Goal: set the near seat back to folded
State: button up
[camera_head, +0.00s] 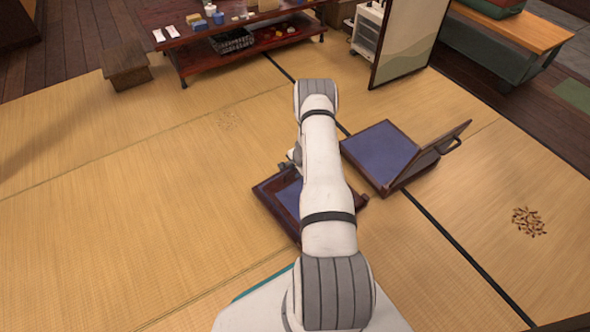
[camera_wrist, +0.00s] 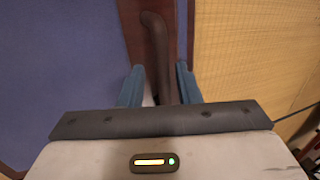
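The near seat (camera_head: 283,213), a low dark-wood frame with a blue pad, lies on the tatami, largely hidden behind my arm in the head view. I cannot tell its back's angle. In the wrist view, a blue pad (camera_wrist: 60,70) fills the left, beside a dark red-brown wood edge (camera_wrist: 183,25). A curved brown handle bar (camera_wrist: 156,45) runs between the blue fingertips of my gripper (camera_wrist: 159,72). The fingers are apart, with gaps beside the bar; I see no clear contact. My gripper is mostly hidden in the head view.
A second seat (camera_head: 378,154) stands to the right, its handled back (camera_head: 437,154) tilted up. A low table (camera_head: 240,38) with dishes, a wooden stool (camera_head: 125,68), a screen (camera_head: 408,42) and a bench (camera_head: 520,30) stand farther back. The left tatami is clear.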

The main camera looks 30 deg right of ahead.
jog(key=p+v, duration=0.1)
jog(key=v, duration=0.5)
jog(key=shift+w+r, duration=0.15)
jog(key=shift+w, duration=0.05)
jog(key=shift+d, duration=0.1)
